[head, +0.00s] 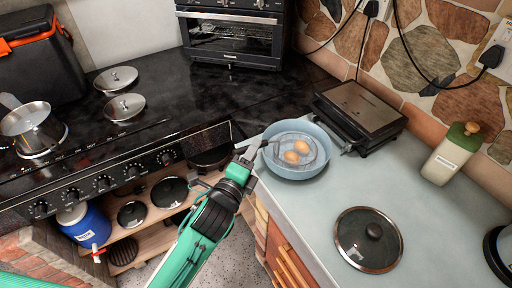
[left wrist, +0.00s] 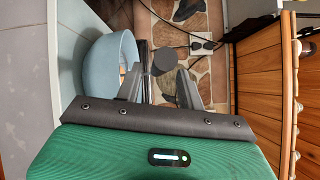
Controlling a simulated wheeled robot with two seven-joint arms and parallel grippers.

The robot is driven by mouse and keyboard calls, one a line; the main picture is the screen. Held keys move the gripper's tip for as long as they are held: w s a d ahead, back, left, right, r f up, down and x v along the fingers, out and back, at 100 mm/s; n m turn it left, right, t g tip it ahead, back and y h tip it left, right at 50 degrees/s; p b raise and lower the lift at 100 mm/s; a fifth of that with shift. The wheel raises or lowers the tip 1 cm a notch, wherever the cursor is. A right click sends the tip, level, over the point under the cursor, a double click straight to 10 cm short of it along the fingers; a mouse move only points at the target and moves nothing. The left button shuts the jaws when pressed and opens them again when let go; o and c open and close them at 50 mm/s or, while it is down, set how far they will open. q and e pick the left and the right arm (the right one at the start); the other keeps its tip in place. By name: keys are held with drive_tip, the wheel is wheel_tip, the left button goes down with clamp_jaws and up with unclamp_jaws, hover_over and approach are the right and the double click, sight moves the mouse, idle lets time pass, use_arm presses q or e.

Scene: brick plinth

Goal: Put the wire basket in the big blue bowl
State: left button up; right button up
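The big blue bowl (head: 272,165) stands on the pale counter, near its left edge. The wire basket (head: 281,143) shows as thin grey lines inside the bowl, with two brown eggs (head: 301,147) in it. My left gripper (head: 246,152) is just left of the bowl's rim, with its fingers apart and nothing seen between them. In the left wrist view the open fingers (left wrist: 162,92) show, with the bowl (left wrist: 108,65) beside the left finger. Whether that finger touches the bowl I cannot tell. My right gripper is not in view.
A black contact grill (head: 360,110) stands right behind the bowl. A glass lid (head: 368,240) lies on the counter in front, and a bottle (head: 450,153) stands at the right. The black stove (head: 170,115) is at the left. The counter between bowl and glass lid is clear.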

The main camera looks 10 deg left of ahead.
use_arm(q)
drive_tip(key=b+v, duration=0.1)
drive_tip(key=v, duration=0.8)
drive_tip(key=shift+b, duration=0.3)
